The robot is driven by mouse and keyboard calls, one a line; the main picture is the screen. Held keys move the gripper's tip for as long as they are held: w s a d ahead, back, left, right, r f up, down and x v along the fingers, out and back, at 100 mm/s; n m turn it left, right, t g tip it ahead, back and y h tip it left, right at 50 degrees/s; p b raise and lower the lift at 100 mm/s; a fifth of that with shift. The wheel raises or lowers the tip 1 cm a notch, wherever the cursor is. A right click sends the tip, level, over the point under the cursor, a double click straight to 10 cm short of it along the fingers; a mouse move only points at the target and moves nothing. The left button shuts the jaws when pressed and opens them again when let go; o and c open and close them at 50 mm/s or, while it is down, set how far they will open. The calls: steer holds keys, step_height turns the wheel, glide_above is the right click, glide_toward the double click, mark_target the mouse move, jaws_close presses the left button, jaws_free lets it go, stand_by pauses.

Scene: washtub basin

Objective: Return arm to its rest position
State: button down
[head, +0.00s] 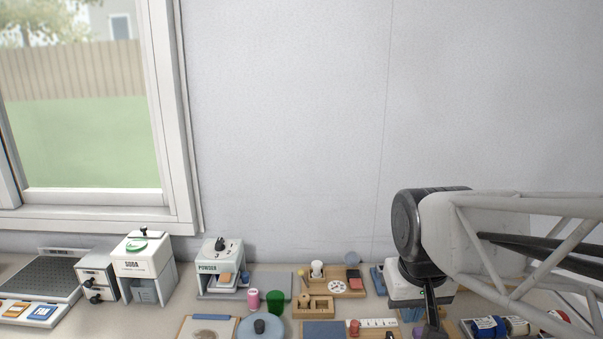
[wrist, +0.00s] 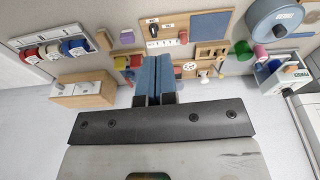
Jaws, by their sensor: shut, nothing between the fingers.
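My arm comes in from the right in the head view, and my gripper (head: 432,318) hangs down over the right part of the counter, its tip cut off or hard to make out at the lower edge. In the wrist view my gripper (wrist: 157,62) shows its two blue fingers pressed together with nothing between them. The fingers appear above the counter, apart from the small items behind them; the exact height cannot be told.
A soda dispenser (head: 143,268), a powder dispenser (head: 220,267), a green cup (head: 275,300), a pink jar (head: 253,299) and a blue-grey round lidded container (head: 261,331) stand left of my gripper. A rack of coloured rolls (wrist: 54,50) shows in the wrist view. Space above the counter's left is clear.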

steer(key=s+d+f, duration=0.1)
steer(key=s+f, duration=0.1)
steer(key=s, duration=0.4)
steer(key=shift+s+f+m+t, duration=0.3)
steer(key=shift+s+f, duration=0.1)
